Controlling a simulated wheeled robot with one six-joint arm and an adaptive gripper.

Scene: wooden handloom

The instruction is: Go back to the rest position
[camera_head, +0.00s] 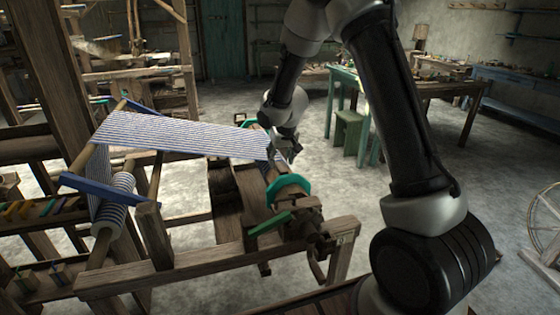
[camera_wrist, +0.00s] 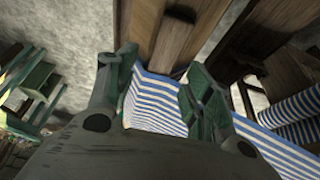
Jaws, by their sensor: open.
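My gripper (camera_head: 285,150) is at the right end of the striped blue-and-white cloth (camera_head: 180,133), which is stretched across the wooden handloom (camera_head: 165,272). In the wrist view my gripper (camera_wrist: 160,85) is open, its two fingers apart, with the striped cloth (camera_wrist: 152,105) showing between and beyond them. I cannot tell whether the fingers touch the cloth. A green ring-shaped part (camera_head: 290,187) of the loom is just below my gripper in the head view.
A roll of striped cloth (camera_head: 113,202) hangs at the loom's left. A green table (camera_head: 345,78) and stool (camera_head: 350,130) stand behind, right of my gripper. A spinning wheel (camera_head: 546,225) is at the right edge. The grey floor (camera_head: 490,170) between is clear.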

